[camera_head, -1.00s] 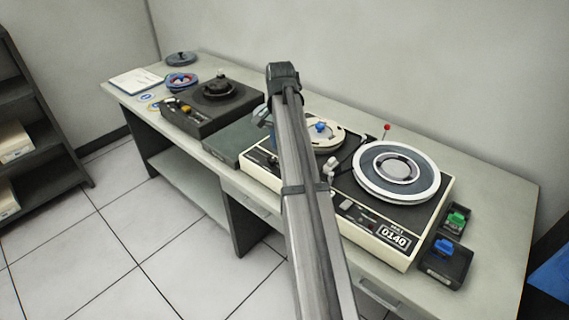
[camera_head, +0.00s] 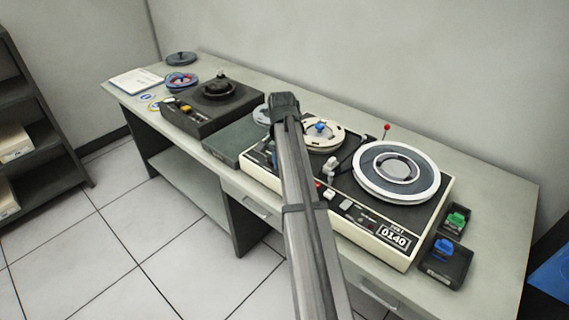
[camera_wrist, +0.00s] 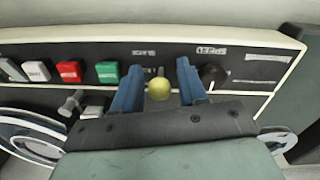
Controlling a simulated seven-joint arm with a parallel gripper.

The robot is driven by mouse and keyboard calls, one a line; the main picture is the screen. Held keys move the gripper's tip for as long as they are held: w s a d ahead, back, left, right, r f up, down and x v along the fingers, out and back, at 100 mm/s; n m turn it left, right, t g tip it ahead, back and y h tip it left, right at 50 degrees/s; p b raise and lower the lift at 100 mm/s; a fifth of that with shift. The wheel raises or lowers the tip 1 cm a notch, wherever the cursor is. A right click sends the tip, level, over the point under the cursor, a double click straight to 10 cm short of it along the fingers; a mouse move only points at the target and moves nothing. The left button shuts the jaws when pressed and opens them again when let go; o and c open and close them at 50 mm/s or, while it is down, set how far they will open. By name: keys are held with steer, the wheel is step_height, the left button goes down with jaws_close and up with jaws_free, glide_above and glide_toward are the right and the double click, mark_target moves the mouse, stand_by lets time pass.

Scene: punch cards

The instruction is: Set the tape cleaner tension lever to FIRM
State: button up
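A yellow ball knob (camera_wrist: 158,89), apparently the top of a lever, shows in the wrist view near the front panel of the tape machine. My gripper (camera_wrist: 158,66) has two blue fingers spread apart, one on each side of the knob in the picture, with a visible gap on both sides. I cannot tell how deep the knob sits between them. The lever's shaft and the FIRM mark are not visible, and the small label above is hard to read. In the head view, my arm hides the gripper and this knob; the tape machine (camera_head: 398,216) shows around it.
A black speed knob (camera_wrist: 213,75) is close right of the fingers; green (camera_wrist: 107,72), red (camera_wrist: 68,72) and white (camera_wrist: 36,71) buttons are to the left. A large reel (camera_head: 367,174) and red-tipped lever (camera_head: 387,128) stand at the right. A dark machine (camera_head: 205,114) is left.

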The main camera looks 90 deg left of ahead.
jaws_close()
steer(key=shift+w+a+g+h, duration=0.35)
steer(key=shift+a+g+h, duration=0.2)
steer(key=shift+g+h, duration=0.2)
steer(key=shift+w+g+h, duration=0.2)
steer(key=shift+g+h, duration=0.45)
steer(key=shift+h, duration=0.1)
steer(key=shift+o, duration=0.5)
jaws_free()
steer(key=shift+r, duration=0.15)
